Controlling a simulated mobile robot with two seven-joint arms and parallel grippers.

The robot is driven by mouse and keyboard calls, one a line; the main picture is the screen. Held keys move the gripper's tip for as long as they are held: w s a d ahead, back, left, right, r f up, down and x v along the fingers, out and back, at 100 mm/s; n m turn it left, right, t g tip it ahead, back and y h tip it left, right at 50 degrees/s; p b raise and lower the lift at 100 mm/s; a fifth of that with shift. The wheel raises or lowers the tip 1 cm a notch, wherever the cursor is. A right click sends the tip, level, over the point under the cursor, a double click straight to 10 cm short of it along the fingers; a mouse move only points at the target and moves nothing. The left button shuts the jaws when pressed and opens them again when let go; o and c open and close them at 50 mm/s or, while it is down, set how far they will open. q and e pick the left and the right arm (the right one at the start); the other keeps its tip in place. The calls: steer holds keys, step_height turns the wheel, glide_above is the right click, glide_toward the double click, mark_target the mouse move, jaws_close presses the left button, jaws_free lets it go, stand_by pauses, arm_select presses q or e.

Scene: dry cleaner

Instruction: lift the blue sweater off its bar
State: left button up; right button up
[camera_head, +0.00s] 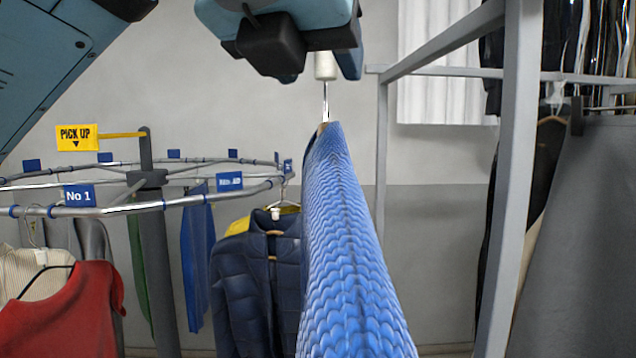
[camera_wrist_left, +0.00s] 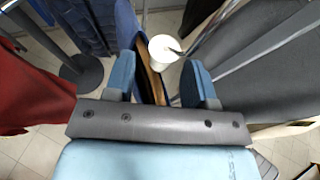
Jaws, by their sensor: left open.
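The blue sweater (camera_head: 345,250) hangs edge-on in the middle of the head view, with a scale-like knit pattern. It hangs from a hanger with a thin metal stem (camera_head: 326,100) and a white knob (camera_head: 326,66) on top. My left gripper (camera_head: 318,68) is at the top of the view, open, its fingers on either side of the knob. In the left wrist view the white knob (camera_wrist_left: 163,50) and the brown hanger (camera_wrist_left: 152,82) show between and just beyond the open fingers (camera_wrist_left: 160,82). I see no firm contact. The sweater's bar cannot be made out. My right gripper is out of view.
A round rail (camera_head: 110,208) with blue number tags and a yellow pick-up sign (camera_head: 77,137) stands at left. It bears a red garment (camera_head: 65,315) and a dark puffer jacket (camera_head: 255,280). A grey rack post (camera_head: 512,180) and dark garments stand close at right.

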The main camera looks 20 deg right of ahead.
arm_select(q)
steer(key=shift+x, duration=0.95)
steer(key=shift+s, duration=0.1)
steer(key=shift+c, duration=0.6)
jaws_close()
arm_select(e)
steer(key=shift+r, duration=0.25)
arm_select(q)
steer(key=shift+a+r, duration=0.15)
